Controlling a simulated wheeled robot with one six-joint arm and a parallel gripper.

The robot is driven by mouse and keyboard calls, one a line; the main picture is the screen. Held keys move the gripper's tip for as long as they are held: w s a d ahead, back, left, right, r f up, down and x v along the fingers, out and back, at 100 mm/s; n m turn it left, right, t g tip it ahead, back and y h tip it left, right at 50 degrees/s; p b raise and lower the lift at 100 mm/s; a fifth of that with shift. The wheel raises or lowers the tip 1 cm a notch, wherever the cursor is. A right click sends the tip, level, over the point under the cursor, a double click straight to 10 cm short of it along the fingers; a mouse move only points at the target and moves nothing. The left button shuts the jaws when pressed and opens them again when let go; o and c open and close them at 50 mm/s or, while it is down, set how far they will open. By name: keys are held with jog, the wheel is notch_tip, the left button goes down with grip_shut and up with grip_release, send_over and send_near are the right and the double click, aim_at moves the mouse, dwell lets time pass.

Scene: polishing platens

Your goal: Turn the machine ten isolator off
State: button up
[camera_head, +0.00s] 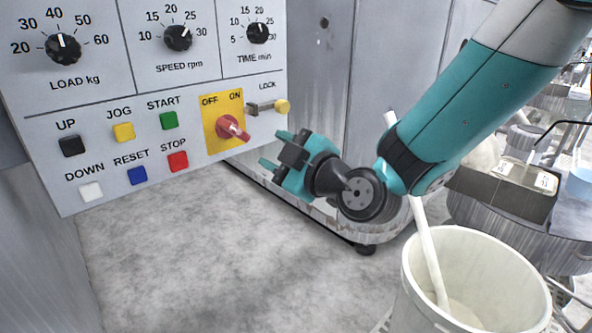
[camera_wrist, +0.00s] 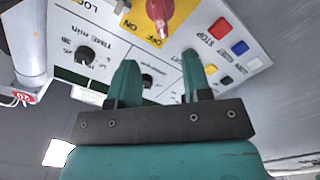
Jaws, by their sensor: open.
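The isolator is a red rotary handle (camera_head: 231,127) on a yellow plate (camera_head: 212,139) marked OFF at left and ON at right. Its grip sticks out toward the lower right; I cannot tell which mark it is set to. No machine number is legible. My gripper (camera_head: 273,149) is open and empty, to the right of and slightly below the handle, apart from it. In the wrist view the open fingers (camera_wrist: 160,72) face the panel, and the red handle (camera_wrist: 168,14) is beyond them, cut by the top edge.
STOP (camera_head: 178,161), START (camera_head: 169,121) and other buttons are to the left, with dials above. A white bucket (camera_head: 474,270) with a pale stick stands at lower right. The floor below the panel is clear.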

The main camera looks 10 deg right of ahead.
jog(key=b+v, duration=0.1)
jog(key=v, duration=0.3)
jog(key=shift+s+d+b, duration=0.15)
jog(key=shift+s+b, duration=0.15)
jog(key=shift+b, duration=0.05)
jog(key=s+a+r+m+g+p, duration=0.2)
jog(key=s+r+g+p, duration=0.3)
jog(key=s+g+p, duration=0.25)
jog(key=s+d+r+m+g+h+p, duration=0.3)
jog(key=s+d+m+g+p, duration=0.15)
jog(key=s, duration=0.25)
jog(key=s+d+r+m+g+h+p, duration=0.3)
jog(key=s+d+p, duration=0.2)
jog(key=s, duration=0.2)
notch_tip(320, 180, up, 37)
jog(key=p, duration=3.6)
jog(key=shift+a+f, duration=0.2)
